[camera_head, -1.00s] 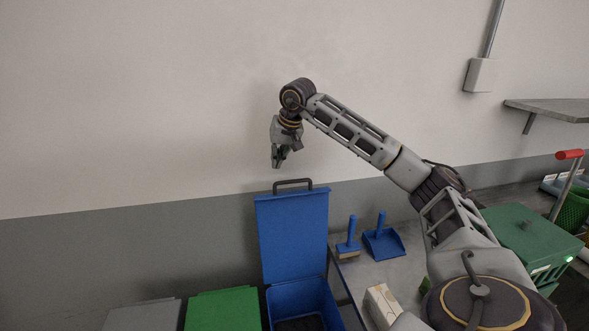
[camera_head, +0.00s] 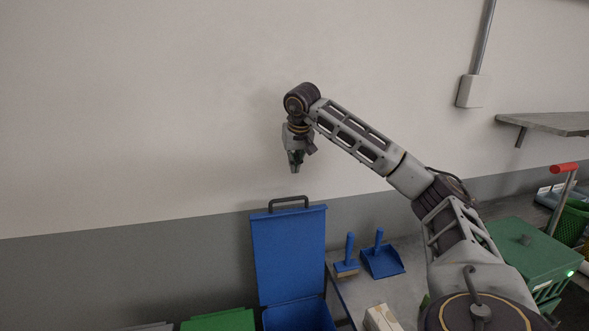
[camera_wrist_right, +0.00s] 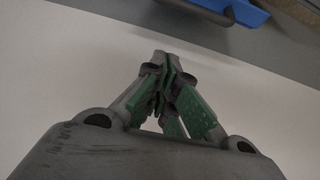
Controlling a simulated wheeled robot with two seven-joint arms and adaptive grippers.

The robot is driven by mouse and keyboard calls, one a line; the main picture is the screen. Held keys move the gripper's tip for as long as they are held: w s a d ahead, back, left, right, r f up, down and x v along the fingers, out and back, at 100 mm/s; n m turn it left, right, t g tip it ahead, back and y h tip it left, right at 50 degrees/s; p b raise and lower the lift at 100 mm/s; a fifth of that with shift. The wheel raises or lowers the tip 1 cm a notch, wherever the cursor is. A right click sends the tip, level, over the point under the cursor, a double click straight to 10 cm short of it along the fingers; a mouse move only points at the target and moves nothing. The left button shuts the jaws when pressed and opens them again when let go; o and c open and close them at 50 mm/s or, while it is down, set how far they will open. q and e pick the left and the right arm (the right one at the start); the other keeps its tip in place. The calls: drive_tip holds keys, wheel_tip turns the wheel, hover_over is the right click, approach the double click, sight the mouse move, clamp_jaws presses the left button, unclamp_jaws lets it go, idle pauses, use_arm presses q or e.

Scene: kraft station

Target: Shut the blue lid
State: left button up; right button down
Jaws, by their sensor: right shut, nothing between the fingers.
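The blue lid (camera_head: 289,254) stands raised, nearly upright, at the back of the blue bin (camera_head: 298,317). A dark handle (camera_head: 289,202) sits on its top edge. My right gripper (camera_head: 295,171) points down above the lid's handle, apart from it, in front of the wall. Its fingers are shut and empty. In the right wrist view the shut fingers (camera_wrist_right: 166,62) have green pads, and part of the blue lid (camera_wrist_right: 246,12) and its dark handle (camera_wrist_right: 205,10) show at the top. My left gripper is not in view.
A green lid (camera_head: 219,321) is left of the blue bin. A blue brush (camera_head: 347,262) and dustpan (camera_head: 382,260) lie on the counter at right, near a pale box (camera_head: 380,318). A green crate (camera_head: 527,252) stands farther right. The wall above the lid is bare.

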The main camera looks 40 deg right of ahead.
drive_tip(key=x, duration=0.9)
drive_tip(key=shift+p, duration=0.3)
drive_tip(key=shift+s+a+f, duration=0.1)
drive_tip(key=shift+s+a, duration=0.35)
drive_tip(key=shift+s, duration=0.4)
drive_tip(key=shift+s+a, duration=0.5)
drive_tip(key=shift+s, duration=0.4)
drive_tip(key=shift+s+f, duration=0.1)
